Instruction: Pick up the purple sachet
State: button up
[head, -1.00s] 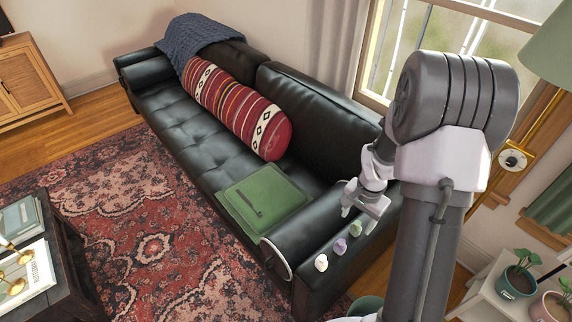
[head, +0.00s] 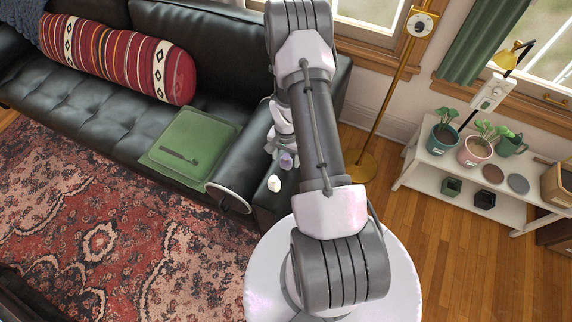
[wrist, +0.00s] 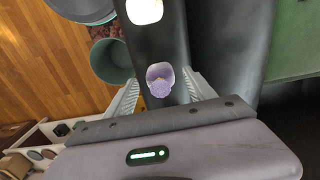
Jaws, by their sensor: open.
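The purple sachet (head: 287,160) sits on the black sofa armrest, partly hidden by my arm in the head view. In the wrist view the purple sachet (wrist: 160,82) appears between my two fingers, with space on both sides. My gripper (wrist: 162,78) is open and empty, its fingers on either side of the sachet in the picture. In the head view my gripper (head: 273,142) is small and partly covered by my arm, close to the sachet. I cannot tell the exact height of the fingertips over the armrest.
A white sachet (head: 274,183) sits on the armrest nearby. A green bin (wrist: 112,62) stands on the floor beside the armrest. A white plant shelf (head: 440,172) and a brass lamp pole (head: 388,100) stand right.

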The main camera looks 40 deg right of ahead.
notch_tip(320, 180, down, 2)
jog(key=shift+f, duration=0.25)
jog(key=shift+r, duration=0.1)
jog(key=shift+c, duration=0.8)
grip_shut()
